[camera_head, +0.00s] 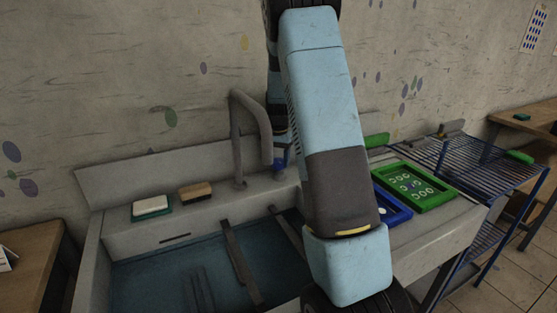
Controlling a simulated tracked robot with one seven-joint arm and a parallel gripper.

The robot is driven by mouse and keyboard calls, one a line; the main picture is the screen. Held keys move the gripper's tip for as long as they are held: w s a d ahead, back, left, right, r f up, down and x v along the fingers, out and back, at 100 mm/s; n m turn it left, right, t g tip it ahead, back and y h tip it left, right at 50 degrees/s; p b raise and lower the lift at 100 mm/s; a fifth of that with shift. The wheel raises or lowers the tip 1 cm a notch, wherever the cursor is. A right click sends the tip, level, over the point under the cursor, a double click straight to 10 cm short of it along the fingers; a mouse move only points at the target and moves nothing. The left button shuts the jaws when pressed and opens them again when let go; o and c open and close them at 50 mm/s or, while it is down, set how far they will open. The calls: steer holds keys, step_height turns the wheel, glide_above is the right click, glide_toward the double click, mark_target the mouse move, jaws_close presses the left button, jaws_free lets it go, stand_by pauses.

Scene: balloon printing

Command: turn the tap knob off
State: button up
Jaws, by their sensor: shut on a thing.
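The grey tap (238,140) stands on the back ledge of the sink, its spout bent over toward the right. A small blue tap knob (280,163) shows just right of the spout, partly hidden. My gripper (284,150) reaches down from above at the knob, behind my large light-blue arm link. Only a narrow part of it shows, and its fingertips are mostly hidden. It is shut on the knob. The knob's exact turn and any water flow cannot be made out.
The sink basin (150,279) has bars across it. A white soap block (151,204) and a brush (195,191) lie on the left ledge. Blue (397,212) and green (437,193) trays sit right of my arm, before a blue wire rack (470,165).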

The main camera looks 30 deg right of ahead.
mark_target(278, 160)
steer(key=shift+w, duration=0.1)
steer(key=o, duration=1)
steer(key=shift+o, duration=0.2)
step_height(278, 160, up, 14)
steer(key=shift+f, duration=0.15)
